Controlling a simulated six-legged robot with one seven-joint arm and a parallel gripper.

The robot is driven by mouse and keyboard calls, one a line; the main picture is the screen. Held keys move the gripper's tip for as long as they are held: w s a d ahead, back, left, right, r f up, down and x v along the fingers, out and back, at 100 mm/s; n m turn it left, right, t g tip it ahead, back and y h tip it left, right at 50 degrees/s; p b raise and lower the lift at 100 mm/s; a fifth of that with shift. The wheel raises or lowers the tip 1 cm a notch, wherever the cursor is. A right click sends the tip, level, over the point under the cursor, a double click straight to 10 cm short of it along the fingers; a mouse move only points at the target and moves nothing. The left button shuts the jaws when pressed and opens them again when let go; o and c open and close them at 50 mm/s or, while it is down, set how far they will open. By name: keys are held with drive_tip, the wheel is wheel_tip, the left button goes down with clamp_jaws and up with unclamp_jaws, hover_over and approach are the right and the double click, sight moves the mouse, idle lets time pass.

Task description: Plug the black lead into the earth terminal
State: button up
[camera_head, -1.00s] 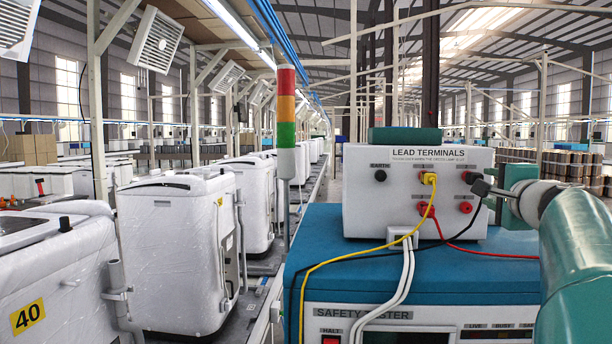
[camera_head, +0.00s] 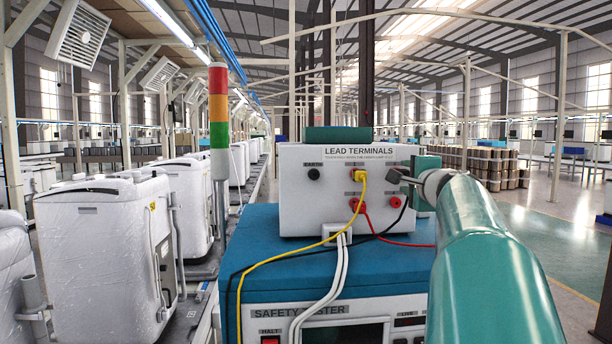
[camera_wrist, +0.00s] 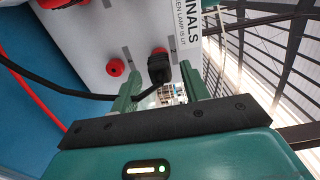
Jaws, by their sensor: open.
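The black lead's plug (camera_head: 396,174) is at the upper right terminal of the white lead terminals box (camera_head: 292,215). Its black cable (camera_head: 376,236) runs down and left. My gripper (camera_head: 414,180) is open, right of the box. In the wrist view the black plug (camera_wrist: 159,70) lies between the tips of my open gripper (camera_wrist: 160,78), in front of a red terminal (camera_wrist: 159,50); I cannot tell whether it is seated there. The black earth terminal (camera_head: 314,174), at the box's upper left under the EARTH label, has no lead in it.
A yellow plug (camera_head: 360,177) sits in the upper middle terminal and a red plug (camera_head: 355,205) below it. Another red terminal (camera_head: 396,202) is at lower right. Their leads and white cables (camera_head: 335,275) cross the blue tester (camera_head: 275,260). A signal tower (camera_head: 218,120) stands left.

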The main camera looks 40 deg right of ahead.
drive_tip(key=shift+x, duration=1.3)
drive_tip(key=shift+w, duration=0.1)
clamp_jaws()
drive_tip(key=v, duration=0.6)
idle(1.3)
drive_tip(key=shift+a, duration=0.1)
